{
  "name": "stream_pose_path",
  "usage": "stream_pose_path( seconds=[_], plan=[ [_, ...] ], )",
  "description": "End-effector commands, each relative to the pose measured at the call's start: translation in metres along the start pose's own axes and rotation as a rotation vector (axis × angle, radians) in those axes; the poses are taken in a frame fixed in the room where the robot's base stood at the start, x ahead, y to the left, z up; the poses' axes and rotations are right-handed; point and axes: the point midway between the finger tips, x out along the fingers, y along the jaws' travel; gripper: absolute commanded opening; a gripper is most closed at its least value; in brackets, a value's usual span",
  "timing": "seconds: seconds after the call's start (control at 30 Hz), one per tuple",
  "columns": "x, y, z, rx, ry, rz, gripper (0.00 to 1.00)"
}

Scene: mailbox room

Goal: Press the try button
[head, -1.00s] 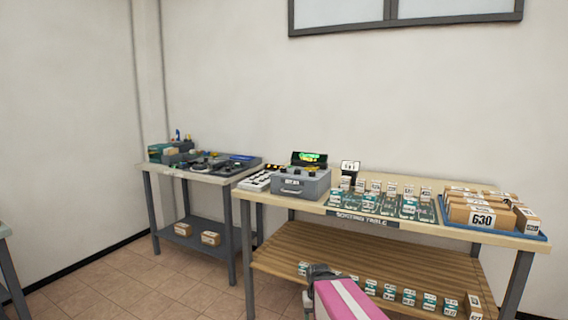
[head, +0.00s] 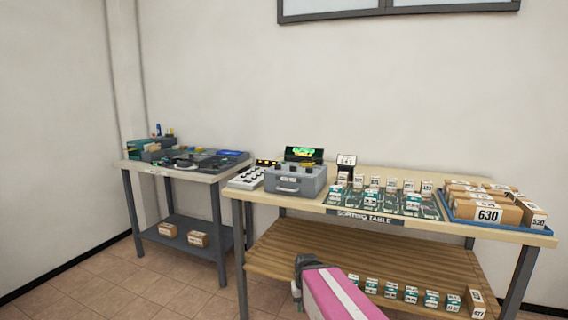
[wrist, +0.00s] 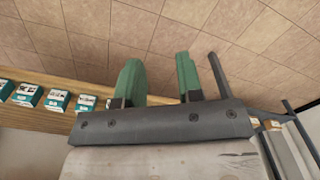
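A grey case (head: 296,180) with a small green-lit display (head: 302,154) stands on the left part of the sorting table (head: 450,232). A white panel with several dark round spots (head: 246,178) lies just left of the case. No button marked "try" can be read at this size. My gripper (wrist: 158,78) shows in the wrist view with two green fingers apart and nothing between them. It points down over the floor tiles, away from the case.
A blue tray (head: 447,207) of brown parcels, one marked 630, stands at the table's right end. Several small boxes stand in rows on the tabletop and lower slatted shelf (head: 340,258). A second grey table (head: 188,173) with tools stands left. Floor (head: 110,290) is clear at front left.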

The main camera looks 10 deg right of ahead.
Motion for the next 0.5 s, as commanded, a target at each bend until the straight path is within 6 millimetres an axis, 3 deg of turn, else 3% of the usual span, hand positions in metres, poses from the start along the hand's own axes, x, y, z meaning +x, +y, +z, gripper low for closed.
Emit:
stream_pose_path(
  seconds=[0.03, 0.1, 0.5],
  plan=[
    [0.0, 0.0, -0.0001, 0.0, 0.0, 0.0, 0.18],
    [0.0, 0.0, -0.0001, 0.0, 0.0, 0.0, 0.0],
    [0.0, 0.0, -0.0001, 0.0, 0.0, 0.0, 0.0]
  ],
)
